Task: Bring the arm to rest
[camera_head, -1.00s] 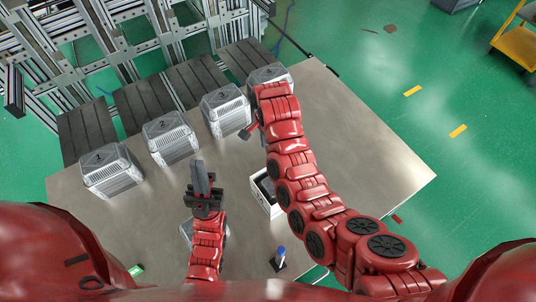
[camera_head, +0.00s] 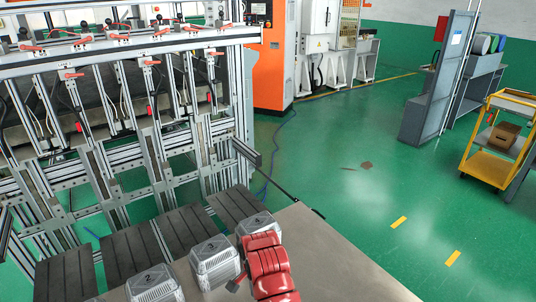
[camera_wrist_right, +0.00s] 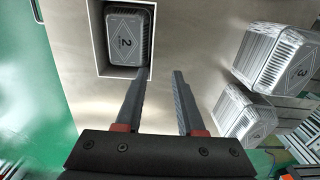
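My right gripper (camera_wrist_right: 159,74) is open and empty in the right wrist view, its two dark fingers apart above the metal table. Past the left fingertip is a white box (camera_wrist_right: 98,45) holding a grey foil tray marked 2 (camera_wrist_right: 125,38). A foil tray marked 3 (camera_wrist_right: 278,62) and another foil tray (camera_wrist_right: 243,114) are at the right of that view. In the head view my red right arm reaches up from the bottom edge beside a foil tray (camera_head: 258,226) at the row's end. My left gripper is out of view.
Trays marked 3 (camera_head: 214,264) and 2 (camera_head: 155,287) stand beside dark slatted plates (camera_head: 183,229) and a metal frame (camera_head: 110,195). The table (camera_head: 335,260) is bare at right. Open green floor leads to a yellow cart (camera_head: 490,165).

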